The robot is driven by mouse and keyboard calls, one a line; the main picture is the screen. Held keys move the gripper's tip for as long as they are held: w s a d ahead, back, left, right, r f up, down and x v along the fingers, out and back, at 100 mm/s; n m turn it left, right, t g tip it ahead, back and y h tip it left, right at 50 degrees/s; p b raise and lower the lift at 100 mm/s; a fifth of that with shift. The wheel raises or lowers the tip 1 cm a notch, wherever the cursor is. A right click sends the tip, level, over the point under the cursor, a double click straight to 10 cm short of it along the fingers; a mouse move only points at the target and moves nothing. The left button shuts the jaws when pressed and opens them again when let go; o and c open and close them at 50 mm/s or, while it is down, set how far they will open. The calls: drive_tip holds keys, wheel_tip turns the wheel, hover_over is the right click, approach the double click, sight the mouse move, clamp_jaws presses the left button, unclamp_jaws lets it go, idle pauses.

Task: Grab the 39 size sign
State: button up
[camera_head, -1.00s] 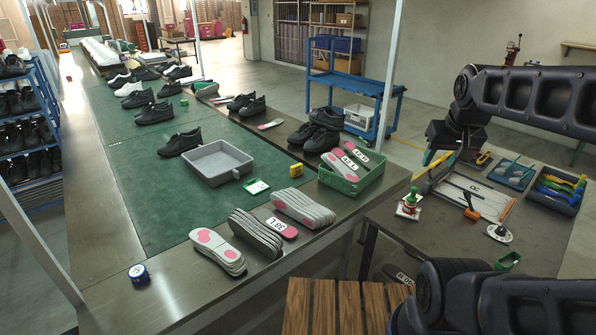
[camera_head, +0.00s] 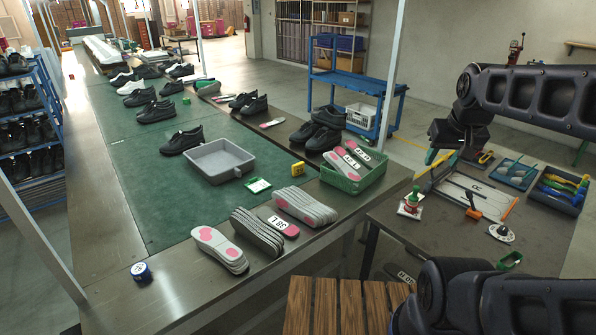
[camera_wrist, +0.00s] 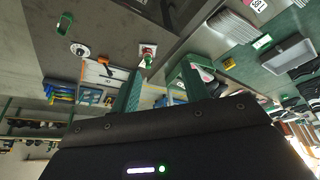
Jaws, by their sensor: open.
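No sign that I can read as 39 shows. A small white card with a green edge (camera_head: 257,186) lies on the line beside the grey tray; its print is too small to read. A pink-ended insole marked 38 L (camera_head: 278,225) lies between the insole stacks. My gripper (camera_head: 437,160) hangs over the side workbench, well right of the line. In the wrist view my gripper (camera_wrist: 160,88) has its two green fingers apart, with nothing between them. The white card also shows in the wrist view (camera_wrist: 262,41).
A green basket (camera_head: 353,187) with labelled insoles, a yellow block (camera_head: 297,170), a grey tray (camera_head: 218,165) and a blue round item (camera_head: 140,272) stand on the line. The side workbench (camera_head: 400,225) holds tools and trays. Several shoes stand farther back.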

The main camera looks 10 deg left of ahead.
drive_tip(key=w+a+r+n, duration=0.1)
drive_tip(key=w+a+n, duration=0.2)
drive_tip(key=w, duration=0.7)
drive_tip(key=w+a+r+n+g+h, duration=0.1)
drive_tip(key=w+a+n, duration=0.25)
drive_tip(key=w, duration=0.55)
drive_tip(key=w+a+r+n, duration=0.2)
drive_tip(key=w+a+n, duration=0.15)
drive_tip(key=w, duration=0.65)
drive_tip(key=n+h, duration=0.2)
drive_tip(key=n, duration=1.5)
hover_over(298, 168)
drive_tip(key=s+a, duration=0.2)
drive_tip(key=a, duration=0.1)
wheel_tip(298, 168, down, 38)
drive_tip(key=x, duration=1)
drive_tip(key=shift+w+d+f, duration=0.15)
drive_tip(key=shift+w+d, duration=0.05)
clamp_jaws()
